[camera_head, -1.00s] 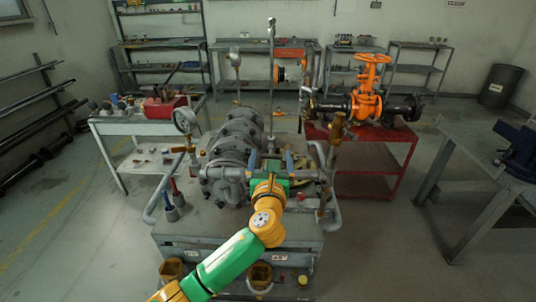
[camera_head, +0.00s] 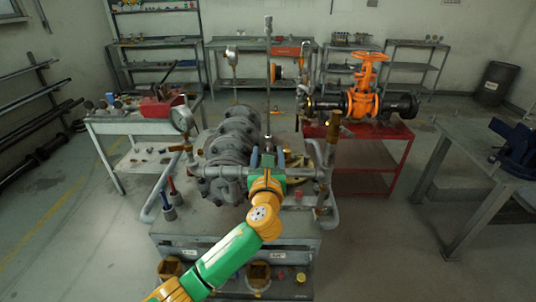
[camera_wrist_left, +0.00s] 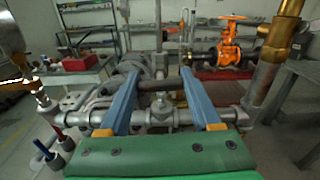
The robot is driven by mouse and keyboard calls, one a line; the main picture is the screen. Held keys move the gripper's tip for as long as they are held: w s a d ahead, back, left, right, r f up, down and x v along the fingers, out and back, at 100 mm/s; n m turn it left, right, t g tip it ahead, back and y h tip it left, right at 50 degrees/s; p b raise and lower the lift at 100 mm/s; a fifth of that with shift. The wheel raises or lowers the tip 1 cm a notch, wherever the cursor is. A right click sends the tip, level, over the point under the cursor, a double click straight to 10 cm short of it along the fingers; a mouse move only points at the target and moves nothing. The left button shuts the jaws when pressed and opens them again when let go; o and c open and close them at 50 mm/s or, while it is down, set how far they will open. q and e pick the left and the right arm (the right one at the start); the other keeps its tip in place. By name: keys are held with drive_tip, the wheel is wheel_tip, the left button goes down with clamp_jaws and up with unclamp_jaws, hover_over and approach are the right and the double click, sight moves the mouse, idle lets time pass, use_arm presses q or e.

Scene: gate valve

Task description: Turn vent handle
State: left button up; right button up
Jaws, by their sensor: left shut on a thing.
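The vent handle, a dark bar (camera_wrist_left: 162,85), lies crosswise between the blue fingers of my left gripper (camera_wrist_left: 160,78) in the left wrist view. The small grey vent valve body (camera_wrist_left: 162,111) sits on the horizontal pipe below it. In the head view my left gripper (camera_head: 268,158) reaches over that pipe at the right of the large grey flanged valve (camera_head: 228,158). Its fingers point away from me and are shut on the handle, which is mostly hidden in this view. My right gripper is not in view.
A pressure gauge (camera_head: 181,119) stands left of the flanged valve, and a brass fitting (camera_head: 334,126) rises at the right. An orange gate valve (camera_head: 364,90) sits on a red cart behind. A grey table (camera_head: 485,165) stands at the right, with clear floor before it.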

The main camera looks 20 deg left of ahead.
use_arm(q)
drive_tip(key=n, duration=0.4)
drive_tip(key=n+b, duration=0.1)
drive_tip(key=n, duration=0.2)
drive_tip(key=shift+n, duration=0.3)
drive_tip(key=n+b, duration=0.1)
drive_tip(key=n, duration=0.3)
drive_tip(key=shift+f, duration=0.1)
drive_tip(key=shift+n+b, duration=0.55)
drive_tip(key=shift+n, duration=1.65)
drive_tip(key=o, duration=1.4)
